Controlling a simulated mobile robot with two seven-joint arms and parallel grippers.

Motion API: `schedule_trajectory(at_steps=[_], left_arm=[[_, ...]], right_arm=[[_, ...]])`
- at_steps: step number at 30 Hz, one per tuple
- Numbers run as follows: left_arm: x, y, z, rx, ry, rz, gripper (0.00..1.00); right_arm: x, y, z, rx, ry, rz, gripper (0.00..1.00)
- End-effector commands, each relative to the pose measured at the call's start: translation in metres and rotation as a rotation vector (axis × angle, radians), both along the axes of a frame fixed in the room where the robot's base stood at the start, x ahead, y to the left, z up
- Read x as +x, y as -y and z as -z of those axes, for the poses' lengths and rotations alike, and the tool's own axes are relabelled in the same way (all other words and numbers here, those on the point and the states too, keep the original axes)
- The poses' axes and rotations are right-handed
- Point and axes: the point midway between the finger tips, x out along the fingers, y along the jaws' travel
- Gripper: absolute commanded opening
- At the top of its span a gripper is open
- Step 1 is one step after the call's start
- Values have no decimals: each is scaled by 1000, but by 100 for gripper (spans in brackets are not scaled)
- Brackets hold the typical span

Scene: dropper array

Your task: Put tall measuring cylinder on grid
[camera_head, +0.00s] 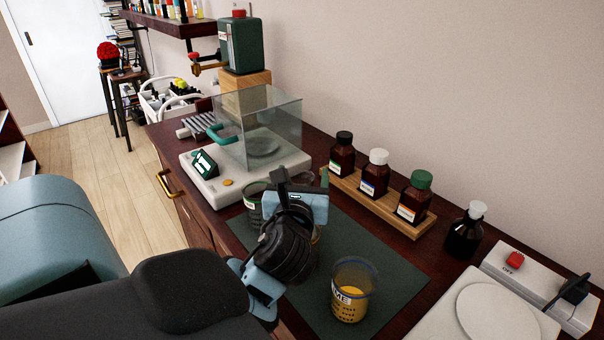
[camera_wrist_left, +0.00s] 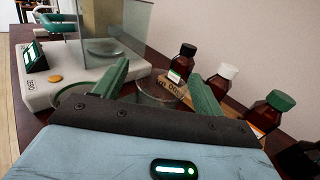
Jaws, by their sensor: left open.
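My left gripper (camera_head: 302,181) is open over the dark green mat, pointing toward the back of the bench. In the left wrist view its two green fingers (camera_wrist_left: 160,78) stand apart. A clear glass vessel with printed marks (camera_wrist_left: 160,94) shows between and beyond them, apparently not gripped. It may be the tall measuring cylinder; its height and base are hidden. Another glass vessel (camera_head: 254,203) stands left of the gripper. A grey ribbed rack (camera_head: 199,124), possibly the grid, lies behind the balance. My right gripper is not in view.
A beaker of orange liquid (camera_head: 350,301) stands on the mat (camera_head: 384,252). The balance (camera_head: 205,183) with its glass case is at the back left. Brown bottles stand in a wooden rack (camera_head: 343,183) along the wall. A hotplate (camera_head: 492,312) is at right.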

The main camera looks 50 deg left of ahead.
Motion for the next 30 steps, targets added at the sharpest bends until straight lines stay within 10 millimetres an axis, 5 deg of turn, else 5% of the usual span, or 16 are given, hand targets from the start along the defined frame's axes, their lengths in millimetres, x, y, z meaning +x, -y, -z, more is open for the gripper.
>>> schedule_trajectory(at_steps=[10, 24, 30], left_arm=[[6, -6, 0, 0, 0, -1, 70], [6, -5, 0, 0, 0, 0, 8], [6, -5, -1, 0, 1, 0, 8]], right_arm=[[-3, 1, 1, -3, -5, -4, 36], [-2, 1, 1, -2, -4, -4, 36], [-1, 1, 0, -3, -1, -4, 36]])
